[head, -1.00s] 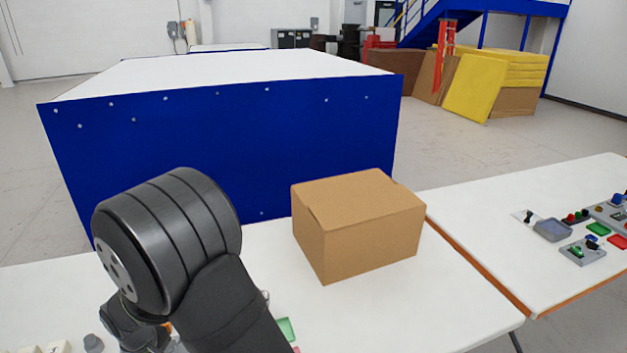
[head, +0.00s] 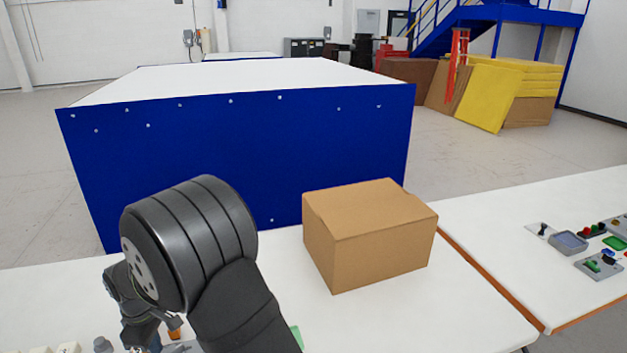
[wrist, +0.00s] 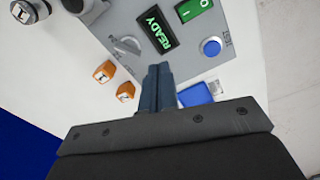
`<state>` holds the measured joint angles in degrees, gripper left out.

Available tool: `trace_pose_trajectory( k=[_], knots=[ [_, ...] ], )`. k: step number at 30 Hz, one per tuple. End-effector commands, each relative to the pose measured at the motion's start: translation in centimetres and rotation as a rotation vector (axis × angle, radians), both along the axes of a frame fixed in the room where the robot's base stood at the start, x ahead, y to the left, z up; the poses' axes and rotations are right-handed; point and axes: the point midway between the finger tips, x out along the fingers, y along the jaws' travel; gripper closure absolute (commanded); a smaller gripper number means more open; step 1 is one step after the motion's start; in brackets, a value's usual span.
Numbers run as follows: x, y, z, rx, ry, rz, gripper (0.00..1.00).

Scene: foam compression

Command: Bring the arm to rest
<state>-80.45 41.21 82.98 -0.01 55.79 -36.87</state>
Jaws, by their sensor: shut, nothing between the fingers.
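My gripper (wrist: 159,72) shows in the wrist view with its two dark blue fingers pressed together and nothing between them. It is over or just in front of a grey control panel (wrist: 205,58) with a lit green READY display (wrist: 154,28); I cannot tell how far above it. In the head view my dark arm fills the lower left and hides most of the gripper.
A closed cardboard box (head: 370,238) stands on the white table (head: 440,315), right of my arm. Orange blocks (wrist: 105,71), a blue block (wrist: 194,95) and a blue button (wrist: 211,47) are near the fingers.

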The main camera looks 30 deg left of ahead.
Motion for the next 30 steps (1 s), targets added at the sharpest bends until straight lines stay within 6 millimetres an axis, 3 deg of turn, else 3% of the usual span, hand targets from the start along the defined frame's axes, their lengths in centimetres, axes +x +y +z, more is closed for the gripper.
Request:
trace_pose_trajectory(
  k=[12, 27, 30],
  knots=[
    [3.8, 5.1, -0.2, 0.0, 0.0, 0.237, 1.0],
    [4.7, 6.0, -0.2, 0.0, 0.0, 0.291, 1.0],
    [4.6, 6.0, -0.2, 0.0, 0.0, 0.29, 0.8]
  ],
)
